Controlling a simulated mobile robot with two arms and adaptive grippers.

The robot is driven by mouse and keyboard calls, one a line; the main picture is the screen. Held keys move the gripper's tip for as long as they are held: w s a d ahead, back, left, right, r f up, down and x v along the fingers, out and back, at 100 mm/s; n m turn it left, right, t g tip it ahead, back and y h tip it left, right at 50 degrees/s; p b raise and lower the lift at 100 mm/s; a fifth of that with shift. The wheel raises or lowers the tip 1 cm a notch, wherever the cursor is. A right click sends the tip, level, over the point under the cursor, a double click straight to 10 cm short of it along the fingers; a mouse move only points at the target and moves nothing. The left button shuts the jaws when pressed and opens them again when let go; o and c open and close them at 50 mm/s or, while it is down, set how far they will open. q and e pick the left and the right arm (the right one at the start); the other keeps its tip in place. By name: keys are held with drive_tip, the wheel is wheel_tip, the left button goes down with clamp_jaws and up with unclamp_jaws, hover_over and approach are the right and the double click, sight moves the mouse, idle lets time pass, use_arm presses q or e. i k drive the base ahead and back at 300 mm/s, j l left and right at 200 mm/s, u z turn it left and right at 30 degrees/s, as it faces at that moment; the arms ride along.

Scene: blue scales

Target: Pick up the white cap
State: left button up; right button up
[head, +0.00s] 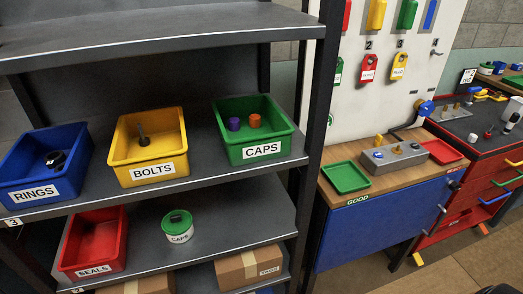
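No white cap can be made out for certain. The green bin labelled CAPS (262,152) on the upper shelf holds a purple cap (234,124) and an orange cap (254,121). A white tub with a green lid, also labelled CAPS (179,227), stands on the lower shelf; its inside is hidden. A small white object (488,132) lies on the dark top of the red bench at the far right, too small to identify. Neither of my grippers shows in the head view.
Blue RINGS (35,193) and yellow BOLTS (152,172) bins share the upper shelf. A red SEALS bin (95,268) is below. A post (318,110) separates the shelves from a blue cabinet (375,222) carrying a green tray (347,177) and a grey block (394,157).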

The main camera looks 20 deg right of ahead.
sight(472, 138)
drive_tip(key=z, duration=2.2)
drive_tip(key=i+l+u, duration=0.15)
drive_tip(key=u, duration=0.25)
drive_tip(key=i+l+u, duration=0.2)
drive_tip(key=u, duration=0.25)
